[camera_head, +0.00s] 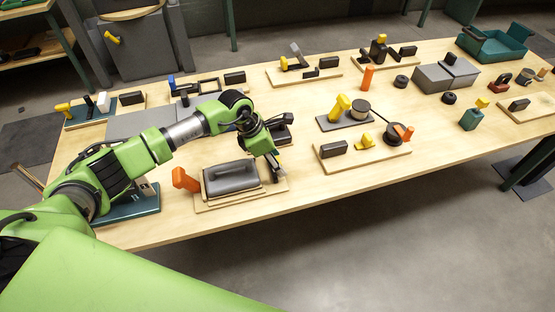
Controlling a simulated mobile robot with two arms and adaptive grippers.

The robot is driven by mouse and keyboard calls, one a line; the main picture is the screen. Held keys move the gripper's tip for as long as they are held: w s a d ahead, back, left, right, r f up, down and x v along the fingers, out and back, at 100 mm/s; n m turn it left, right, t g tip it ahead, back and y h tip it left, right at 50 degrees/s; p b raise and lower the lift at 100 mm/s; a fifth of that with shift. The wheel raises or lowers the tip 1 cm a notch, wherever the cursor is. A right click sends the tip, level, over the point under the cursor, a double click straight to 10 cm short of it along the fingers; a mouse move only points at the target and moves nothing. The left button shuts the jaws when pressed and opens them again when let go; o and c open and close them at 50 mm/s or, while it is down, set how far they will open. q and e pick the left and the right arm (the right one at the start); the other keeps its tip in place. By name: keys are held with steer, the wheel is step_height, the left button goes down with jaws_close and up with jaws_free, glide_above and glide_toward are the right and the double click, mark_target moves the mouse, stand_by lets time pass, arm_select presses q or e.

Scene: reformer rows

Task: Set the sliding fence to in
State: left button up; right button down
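My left gripper (275,175) points down at the right end of a wooden board (213,207) at the table's near edge. The board carries a dark grey rounded block (231,178) and an orange upright handle (185,180) at its left. The fingers are small and dark against dark parts there, so I cannot tell whether they are open or touching anything. I cannot tell for sure which part is the sliding fence; it may belong to this board, whose right end is partly hidden by my gripper. My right gripper is not in view.
The wooden table (330,205) holds several other fixtures. Right of my gripper is a board with a yellow knob (366,141); behind it is a yellow lever (341,106). A teal open box (494,43) stands at the far right. The table's near edge right of the board is clear.

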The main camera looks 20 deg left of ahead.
mark_target(270, 170)
arm_select(q)
steer(key=shift+w+d+f, duration=0.1)
steer(key=shift+d+f, duration=0.05)
steer(key=shift+f, duration=0.35)
jaws_close()
steer(key=shift+s+a, duration=0.5)
steer(key=shift+a, duration=0.25)
steer(key=shift+s+a, duration=0.45)
steer(key=shift+a, duration=0.3)
jaws_free()
steer(key=shift+s, duration=0.1)
